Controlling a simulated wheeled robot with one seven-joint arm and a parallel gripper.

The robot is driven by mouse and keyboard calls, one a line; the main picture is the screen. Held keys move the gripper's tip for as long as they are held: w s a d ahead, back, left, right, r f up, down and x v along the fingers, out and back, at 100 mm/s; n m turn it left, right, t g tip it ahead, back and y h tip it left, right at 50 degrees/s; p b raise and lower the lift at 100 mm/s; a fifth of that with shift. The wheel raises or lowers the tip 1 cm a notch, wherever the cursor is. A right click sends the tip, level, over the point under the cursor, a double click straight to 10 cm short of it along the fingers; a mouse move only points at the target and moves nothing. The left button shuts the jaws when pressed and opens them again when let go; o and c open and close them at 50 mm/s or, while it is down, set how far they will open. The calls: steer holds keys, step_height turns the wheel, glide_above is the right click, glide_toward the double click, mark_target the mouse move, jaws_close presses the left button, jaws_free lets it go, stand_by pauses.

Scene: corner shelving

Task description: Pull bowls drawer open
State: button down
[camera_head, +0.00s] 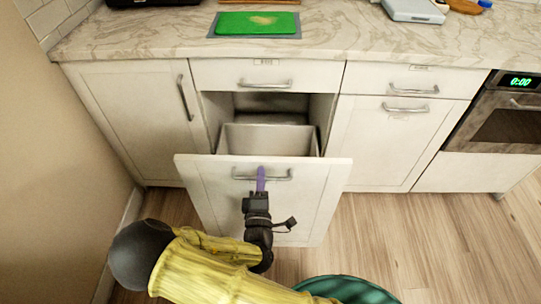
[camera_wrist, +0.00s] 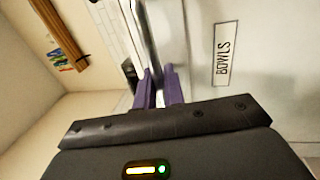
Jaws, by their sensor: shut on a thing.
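The bowls drawer (camera_head: 315,197) is a white lower drawer with a panelled front, and it stands pulled out from the cabinet. Its grey inner box (camera_head: 268,138) shows behind the front. Its bar handle (camera_head: 280,177) runs across the upper part of the front. My gripper (camera_head: 261,180), with purple fingers, is shut on this handle near its middle. In the wrist view the fingers of my gripper (camera_wrist: 160,85) close around the metal handle (camera_wrist: 150,45). A label reading BOWLS (camera_wrist: 223,54) is on the drawer front beside them.
A shallow drawer (camera_head: 228,75) above is shut. Shut cabinet doors stand at left (camera_head: 130,110) and right (camera_head: 385,145), with an oven (camera_head: 505,120) at far right. A green board (camera_head: 257,22) lies on the counter. A dark green round object (camera_head: 345,290) is at the bottom. Wooden floor (camera_head: 440,240) is clear at right.

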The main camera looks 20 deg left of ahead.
steer(key=v, duration=0.5)
steer(key=shift+r, duration=0.35)
steer(key=shift+w, duration=0.1)
steer(key=c, duration=1.6)
jaws_free()
steer(key=shift+w, duration=0.1)
steer(key=shift+s, duration=0.2)
steer(key=shift+r, duration=0.15)
